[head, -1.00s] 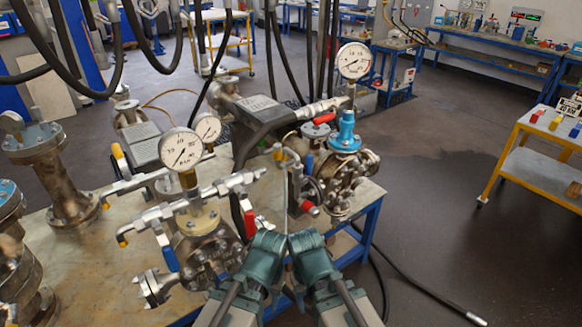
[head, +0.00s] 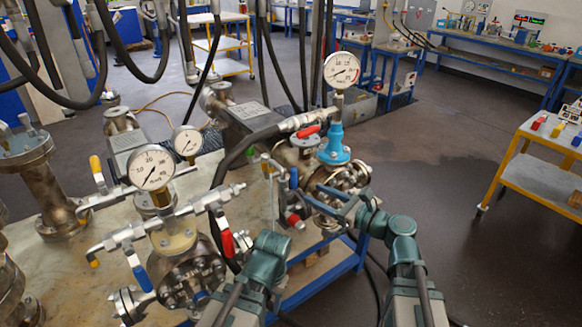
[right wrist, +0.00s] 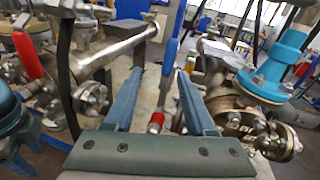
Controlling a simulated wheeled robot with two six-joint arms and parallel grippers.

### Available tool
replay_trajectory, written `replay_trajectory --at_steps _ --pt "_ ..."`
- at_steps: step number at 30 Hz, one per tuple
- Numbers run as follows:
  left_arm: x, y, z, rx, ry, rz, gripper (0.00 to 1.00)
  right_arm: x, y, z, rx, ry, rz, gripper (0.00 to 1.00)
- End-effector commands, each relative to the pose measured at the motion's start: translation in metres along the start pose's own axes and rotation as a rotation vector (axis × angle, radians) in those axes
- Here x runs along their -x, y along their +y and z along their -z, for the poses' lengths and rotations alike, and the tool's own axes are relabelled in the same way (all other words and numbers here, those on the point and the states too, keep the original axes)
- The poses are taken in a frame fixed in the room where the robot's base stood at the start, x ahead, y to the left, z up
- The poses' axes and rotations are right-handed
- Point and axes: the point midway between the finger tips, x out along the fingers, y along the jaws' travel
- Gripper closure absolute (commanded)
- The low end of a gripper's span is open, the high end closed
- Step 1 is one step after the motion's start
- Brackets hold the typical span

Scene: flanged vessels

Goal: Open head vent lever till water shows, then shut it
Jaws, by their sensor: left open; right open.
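The vessel with the blue neck (head: 334,150) stands at the table's right end, under a round gauge (head: 342,70). Beside it is a small valve with an upright blue lever (head: 293,178) and a red end piece (head: 295,221). I cannot tell for sure that this is the head vent lever. My right gripper (head: 326,202) is open, reaching left toward that valve. In the right wrist view, the blue lever (right wrist: 172,62) and red end piece (right wrist: 156,122) show between its fingers, untouched as far as I see. My left gripper (head: 268,244) is open and empty below; its fingertips are unclear. No water is discernible.
A second gauge (head: 152,167) with pipework, a red lever (head: 227,244) and a blue lever (head: 143,278) stands left. A hose with a red lever (head: 307,132) runs to the vessel. Black hoses hang overhead. Open floor and a yellow cart (head: 540,180) lie right.

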Motion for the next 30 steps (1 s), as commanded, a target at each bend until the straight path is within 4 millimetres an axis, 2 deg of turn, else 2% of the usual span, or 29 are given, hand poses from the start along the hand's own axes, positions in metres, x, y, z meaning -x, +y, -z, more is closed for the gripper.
replay_trajectory --at_steps 3,8,11,14,24,30 --pt "0.000 0.000 0.000 0.000 0.000 0.000 0.50 0.006 -0.012 -0.009 -0.076 -0.043 0.036 0.44" --pt "0.000 0.000 0.000 0.000 0.000 0.000 0.50 0.006 -0.014 -0.011 -0.093 -0.052 0.041 0.44" --pt "0.000 0.000 0.000 0.000 0.000 0.000 0.50 -0.001 -0.014 -0.011 -0.091 -0.051 0.039 0.44" --pt "0.000 0.000 0.000 0.000 0.000 0.000 0.50 -0.015 -0.015 -0.011 -0.090 -0.050 0.037 0.44" --pt "0.000 0.000 0.000 0.000 0.000 0.000 0.50 -0.085 -0.018 -0.014 -0.088 -0.049 0.036 0.44" --pt "0.000 0.000 0.000 0.000 0.000 0.000 0.50 -0.115 -0.019 -0.016 -0.088 -0.049 0.037 0.44"
